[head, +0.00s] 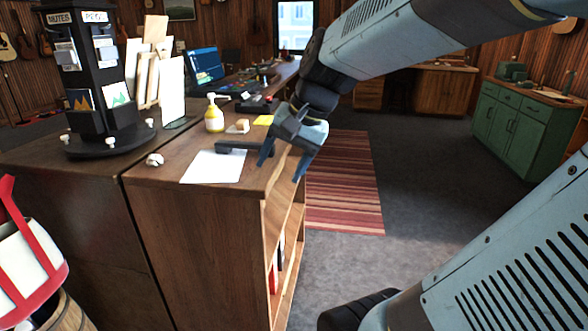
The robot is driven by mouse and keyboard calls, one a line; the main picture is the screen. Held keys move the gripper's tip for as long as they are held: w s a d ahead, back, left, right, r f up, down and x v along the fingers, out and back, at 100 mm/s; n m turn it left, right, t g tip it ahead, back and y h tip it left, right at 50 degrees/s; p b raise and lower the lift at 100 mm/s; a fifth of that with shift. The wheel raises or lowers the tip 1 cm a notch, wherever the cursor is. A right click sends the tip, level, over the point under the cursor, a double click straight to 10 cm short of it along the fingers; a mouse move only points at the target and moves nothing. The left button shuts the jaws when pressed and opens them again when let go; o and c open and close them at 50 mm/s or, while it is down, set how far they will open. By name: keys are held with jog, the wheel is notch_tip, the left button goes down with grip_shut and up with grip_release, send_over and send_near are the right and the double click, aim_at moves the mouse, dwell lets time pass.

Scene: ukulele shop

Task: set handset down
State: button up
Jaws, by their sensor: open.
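The dark handset (234,147) lies on the wooden counter (165,177), along the back edge of a white sheet of paper (213,167). Its right end reaches up to my gripper's left finger, which partly hides it; I cannot tell whether they touch. My gripper (280,172) is open, fingers pointing down, at the counter's right edge. Its right finger hangs out past the edge. A dark device (257,105), perhaps the phone base, sits farther back on the counter.
A yellow pump bottle (214,116), a yellow note pad (263,120) and a small white crumpled object (154,159) are on the counter. A dark card rack (100,90) stands at the left. Open floor with a striped rug (345,185) lies to the right.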

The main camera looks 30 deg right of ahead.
jog(key=s+d+n+t+h, duration=0.1)
jog(key=s+n+t+h, duration=0.1)
jog(key=s+n, duration=0.4)
jog(key=shift+d+r+n+h, duration=0.2)
jog(key=shift+r+n+h, duration=0.15)
jog(key=shift+h, duration=0.45)
